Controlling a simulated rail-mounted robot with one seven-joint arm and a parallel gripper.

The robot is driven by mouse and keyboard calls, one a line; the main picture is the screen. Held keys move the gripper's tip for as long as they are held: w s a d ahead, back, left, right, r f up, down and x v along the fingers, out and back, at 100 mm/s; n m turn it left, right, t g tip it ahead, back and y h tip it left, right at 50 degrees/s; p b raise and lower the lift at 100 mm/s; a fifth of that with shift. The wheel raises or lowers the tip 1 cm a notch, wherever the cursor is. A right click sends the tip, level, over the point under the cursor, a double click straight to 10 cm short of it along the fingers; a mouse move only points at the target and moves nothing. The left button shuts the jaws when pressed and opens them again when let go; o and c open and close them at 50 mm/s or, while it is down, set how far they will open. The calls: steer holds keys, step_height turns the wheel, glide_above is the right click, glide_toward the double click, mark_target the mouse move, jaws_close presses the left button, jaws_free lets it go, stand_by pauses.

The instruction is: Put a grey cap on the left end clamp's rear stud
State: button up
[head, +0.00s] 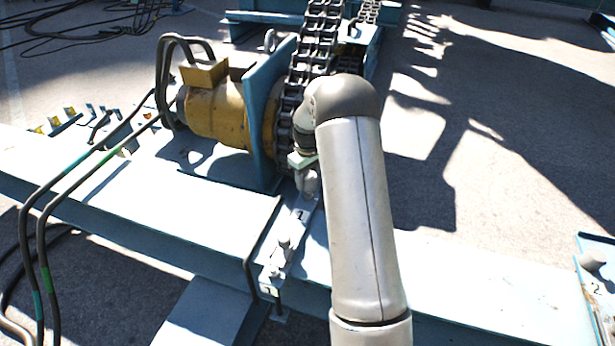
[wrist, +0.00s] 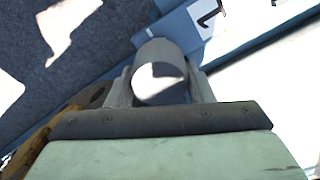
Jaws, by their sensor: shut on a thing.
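My gripper (head: 307,182) points down at the beam, by the rear end of a pale clamp strip (head: 295,227). In the wrist view its two fingers are shut on a grey cap (wrist: 161,70), one on each side. The strip has grey knobs, one near its middle (head: 284,241) and one near its front end (head: 271,271). A dark numeral on a pale plate (wrist: 208,14) shows just beyond the cap. The rear stud is hidden by my gripper and the cap; I cannot tell whether the cap touches it.
A yellow motor (head: 216,112) and an upright blue plate (head: 268,110) stand close behind and left of my gripper, with a chain (head: 314,45) beside. A bent dark rod (head: 262,235) runs along the strip. Dark hoses (head: 40,225) cross the beam (head: 150,195) at left. A blue tray (head: 585,240) is at far right.

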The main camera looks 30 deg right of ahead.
steer(key=shift+f, duration=0.1)
stand_by(0.3)
steer(key=shift+f+b, duration=1.05)
steer(key=shift+f, duration=1.15)
steer(key=o, duration=1)
